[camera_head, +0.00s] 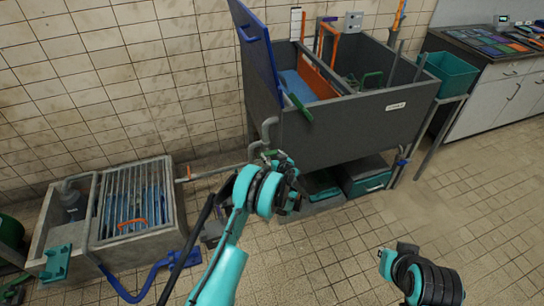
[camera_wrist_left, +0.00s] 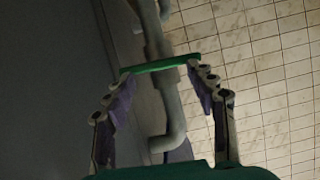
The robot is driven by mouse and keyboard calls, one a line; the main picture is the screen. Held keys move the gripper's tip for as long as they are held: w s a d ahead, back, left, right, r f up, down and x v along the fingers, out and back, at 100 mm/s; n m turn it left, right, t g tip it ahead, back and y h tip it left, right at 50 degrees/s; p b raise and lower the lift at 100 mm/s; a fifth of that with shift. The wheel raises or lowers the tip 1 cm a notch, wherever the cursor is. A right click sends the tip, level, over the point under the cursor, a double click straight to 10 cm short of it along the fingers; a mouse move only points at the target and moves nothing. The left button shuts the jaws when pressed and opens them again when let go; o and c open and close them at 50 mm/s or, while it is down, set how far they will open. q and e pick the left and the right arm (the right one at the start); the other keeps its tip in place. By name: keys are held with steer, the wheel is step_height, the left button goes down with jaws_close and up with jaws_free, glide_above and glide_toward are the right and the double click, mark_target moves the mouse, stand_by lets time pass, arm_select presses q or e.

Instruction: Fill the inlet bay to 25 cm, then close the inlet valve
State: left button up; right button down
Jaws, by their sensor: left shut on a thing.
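The grey tank (camera_head: 340,130) stands against the tiled wall. Its left bay, which looks like the inlet bay, holds blue water (camera_head: 300,86) beside an orange board (camera_head: 322,70). The level cannot be read from here. My left gripper (camera_head: 277,165) is at the pipework by the tank's lower left corner. In the left wrist view, its fingers (camera_wrist_left: 160,67) are closed on the green valve handle (camera_wrist_left: 150,64), a bar lying across a grey pipe (camera_wrist_left: 170,105). In the head view my arm mostly hides this handle.
A concrete basin (camera_head: 165,215) with a grating stands at the left, with a blue pipe (camera_head: 135,290) in front. A teal bin (camera_head: 452,72) and a counter (camera_head: 495,85) are at the right. Dark boxes sit under the tank. The tiled floor at centre right is clear.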

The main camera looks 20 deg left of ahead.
arm_select(q)
steer(key=m+y, duration=0.1)
steer(key=m, duration=0.2)
steer(key=shift+w+g+y, duration=0.4)
steer(key=shift+w+d+f+m+y, duration=0.1)
steer(key=shift+m+y, duration=0.4)
steer(key=shift+m, duration=0.3)
steer(key=shift+c, duration=0.2)
steer(key=o, duration=1.2)
steer(key=shift+f, duration=0.1)
steer(key=shift+c, duration=0.2)
steer(key=o, duration=0.6)
steer(key=shift+w+a+f+g, duration=0.15)
steer(key=shift+a+f+g, duration=0.1)
steer(key=shift+g, duration=0.05)
steer(key=shift+d+r, duration=0.1)
steer(key=shift+d, duration=0.05)
steer(key=shift+d, duration=0.1)
steer(key=shift+s+d, duration=0.15)
steer(key=shift+s, duration=0.05)
steer(key=v, duration=1.1)
steer(key=shift+s+d, duration=0.15)
steer(key=shift+d, duration=0.1)
